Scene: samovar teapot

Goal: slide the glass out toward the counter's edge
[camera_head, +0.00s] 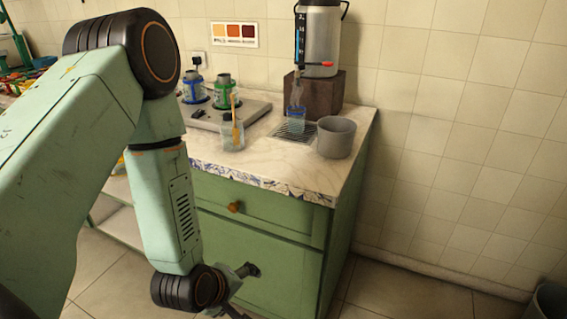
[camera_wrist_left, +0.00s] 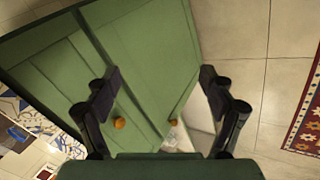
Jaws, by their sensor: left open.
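A small blue-tinted glass (camera_head: 296,117) stands upright on the drip tray (camera_head: 283,133) beneath the samovar's tap in the head view. The counter (camera_head: 290,172) has a pale marble top with a blue patterned front edge. My left gripper (camera_head: 249,290) hangs low in front of the green cabinet, below the counter top and well apart from the glass. In the left wrist view its two fingers (camera_wrist_left: 160,92) are spread with nothing between them. My right gripper is not in view.
The samovar (camera_head: 321,45) stands on a dark block (camera_head: 328,92). A grey pot (camera_head: 336,138) is right of the glass; a jar with a wooden spoon (camera_head: 233,133) is left. The counter's front strip is clear.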

